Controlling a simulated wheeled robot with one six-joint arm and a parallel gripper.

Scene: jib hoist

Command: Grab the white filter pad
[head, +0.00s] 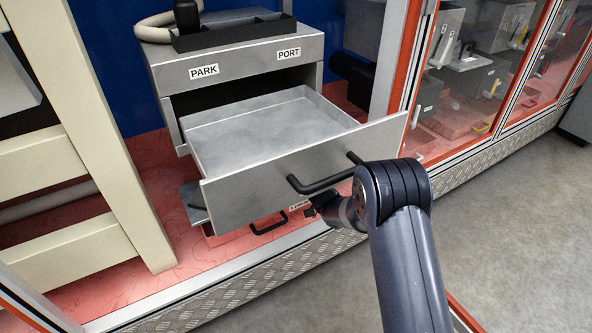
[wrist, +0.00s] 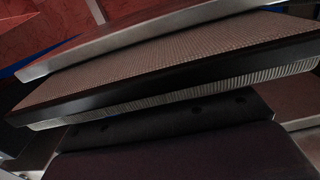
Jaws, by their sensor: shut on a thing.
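I cannot pick out a white filter pad for certain. In the wrist view a wide slab (wrist: 170,70) with a finely textured face and a pale ribbed edge fills the middle, dim and tilted; I cannot tell whether it is the pad. In the head view my gripper (head: 318,207) is low beneath the handle of the open drawer, close to a small pale label (head: 299,205). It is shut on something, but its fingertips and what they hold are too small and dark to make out.
The open metal drawer (head: 255,122) is empty and juts out above my gripper, with a black bar handle (head: 322,180). A lower black handle (head: 268,223) is left of my gripper. A cream frame (head: 95,140) stands left. Grey floor (head: 510,235) is clear at right.

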